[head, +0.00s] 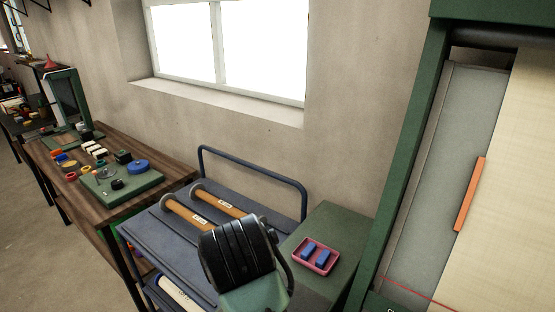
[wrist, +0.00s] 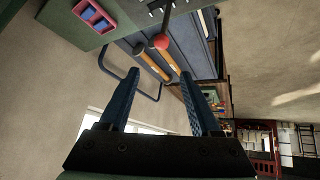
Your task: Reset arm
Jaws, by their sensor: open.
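My gripper (wrist: 158,73) shows in the wrist view with its two dark blue fingers spread apart. Nothing is between the fingers. It is in free air, and the cart, wall and window appear beyond it. In the head view, a black and green part of my arm is at the bottom middle, in front of the blue cart (head: 228,286). The fingers cannot be made out in the head view.
The cart carries orange-brown rolls (head: 182,215). A pink tray (head: 297,262) with blue blocks sits on a green cabinet (head: 340,222). A wooden bench (head: 58,168) stands left. A green-framed surface with a pale sheet (head: 510,200) and orange strip (head: 469,194) is right.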

